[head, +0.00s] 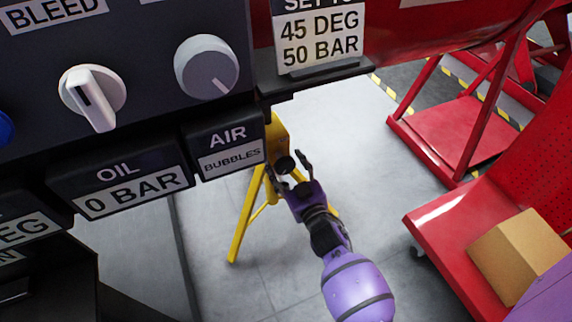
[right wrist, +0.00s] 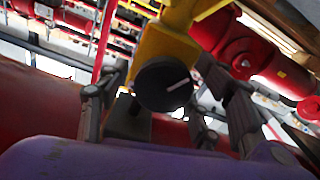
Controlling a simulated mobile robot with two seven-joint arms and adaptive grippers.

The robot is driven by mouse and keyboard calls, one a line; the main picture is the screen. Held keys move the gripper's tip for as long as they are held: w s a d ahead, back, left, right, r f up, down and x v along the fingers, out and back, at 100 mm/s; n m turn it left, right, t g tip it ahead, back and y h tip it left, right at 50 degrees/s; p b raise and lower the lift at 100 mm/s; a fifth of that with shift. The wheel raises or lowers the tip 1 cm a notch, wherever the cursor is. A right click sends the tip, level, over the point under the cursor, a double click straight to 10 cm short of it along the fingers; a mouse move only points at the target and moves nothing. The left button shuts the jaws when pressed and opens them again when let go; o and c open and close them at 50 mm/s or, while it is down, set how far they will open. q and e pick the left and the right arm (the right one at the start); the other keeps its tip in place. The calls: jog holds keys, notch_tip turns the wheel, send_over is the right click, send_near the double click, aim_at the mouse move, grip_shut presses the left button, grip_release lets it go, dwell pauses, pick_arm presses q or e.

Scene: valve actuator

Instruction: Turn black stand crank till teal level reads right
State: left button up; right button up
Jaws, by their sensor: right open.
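The yellow stand (head: 247,220) stands on the floor below the dark panel in the head view. A black round knob (right wrist: 165,84) with a white pointer line sits on the stand's yellow head (right wrist: 165,45). The knob also shows small and dark in the head view (head: 285,165). My right gripper (head: 288,163) is open at the knob, its fingers (right wrist: 97,105) on either side of it in the right wrist view. I cannot tell whether they touch it. No teal level can be made out. My left gripper is not in view.
The dark panel (head: 140,20) carries a white selector (head: 92,97), a grey dial (head: 207,68) and signs reading "OIL 0 BAR" (head: 120,187) and "AIR BUBBLES" (head: 228,150). A red cart (head: 440,220) with a cardboard box (head: 519,255) stands at right. Grey floor lies between.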

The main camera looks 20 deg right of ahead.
jog(key=shift+c, duration=0.3)
jog(key=c, duration=1.1)
jog(key=shift+n+p, duration=0.3)
jog(key=o, duration=1.2)
jog(key=shift+d, duration=0.1)
jog(key=shift+c, duration=0.2)
